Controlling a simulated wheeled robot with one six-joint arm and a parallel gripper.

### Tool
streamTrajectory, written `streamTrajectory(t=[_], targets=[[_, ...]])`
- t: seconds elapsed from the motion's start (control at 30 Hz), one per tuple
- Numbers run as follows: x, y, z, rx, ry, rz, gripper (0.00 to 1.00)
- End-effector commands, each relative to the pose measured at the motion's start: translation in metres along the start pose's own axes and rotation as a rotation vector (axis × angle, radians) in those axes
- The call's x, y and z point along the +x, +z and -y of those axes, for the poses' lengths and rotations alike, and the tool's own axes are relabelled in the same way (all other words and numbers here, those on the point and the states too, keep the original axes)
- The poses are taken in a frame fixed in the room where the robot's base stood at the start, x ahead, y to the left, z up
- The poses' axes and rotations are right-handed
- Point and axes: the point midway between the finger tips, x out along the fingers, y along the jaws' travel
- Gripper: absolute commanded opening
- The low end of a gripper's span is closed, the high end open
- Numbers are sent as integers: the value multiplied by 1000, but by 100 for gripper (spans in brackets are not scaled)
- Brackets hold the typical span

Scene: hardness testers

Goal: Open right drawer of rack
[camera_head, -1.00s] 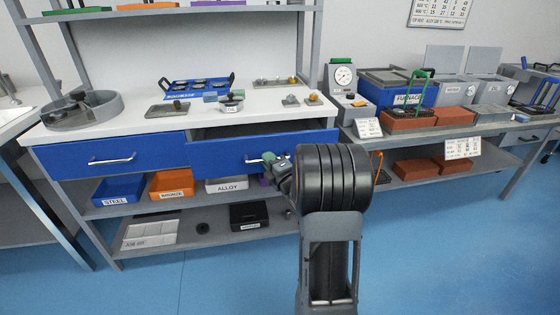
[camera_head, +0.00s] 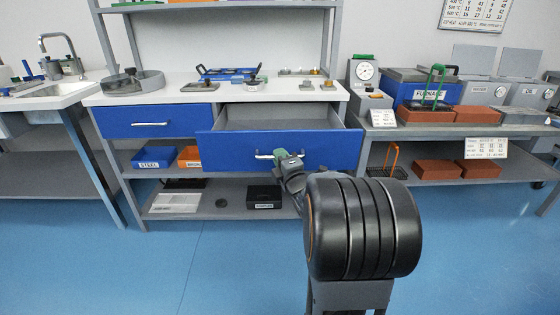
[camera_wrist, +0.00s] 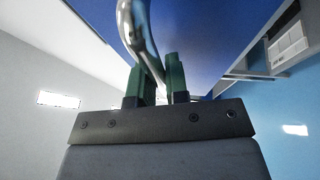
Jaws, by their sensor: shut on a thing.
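The rack's right drawer (camera_head: 225,149) has a blue front and a grey inside, and it stands pulled out well past the worktop edge. Its interior (camera_head: 285,117) looks empty where I can see it. My gripper (camera_head: 282,155) is at the middle of the drawer front, shut on the drawer's silver bar handle (camera_head: 263,157). In the wrist view the green fingers (camera_wrist: 160,80) close around the curved handle (camera_wrist: 138,30) against the blue front. The left drawer (camera_head: 165,123) is closed. My arm hides part of the lower shelves.
The worktop (camera_head: 195,94) holds a round grey tray (camera_head: 133,84), a blue holder (camera_head: 228,74) and small tools. Bins stand below, including a blue steel bin (camera_head: 153,160). A furnace bench (camera_head: 480,131) stands at the right. The blue floor (camera_head: 240,260) in front is clear.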

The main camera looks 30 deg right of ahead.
Motion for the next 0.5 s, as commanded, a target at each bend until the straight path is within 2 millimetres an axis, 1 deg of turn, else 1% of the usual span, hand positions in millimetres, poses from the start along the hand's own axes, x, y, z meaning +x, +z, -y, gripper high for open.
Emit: streamTrajectory(t=[0.03, 0.37, 0.4, 0.5], targets=[[1, -4, -1, -2, 5, -13, 0], [0, 0, -2, -4, 5, -5, 0], [0, 1, -2, -4, 5, -4, 17], [0, 2, -2, -5, 4, 0, 26]])
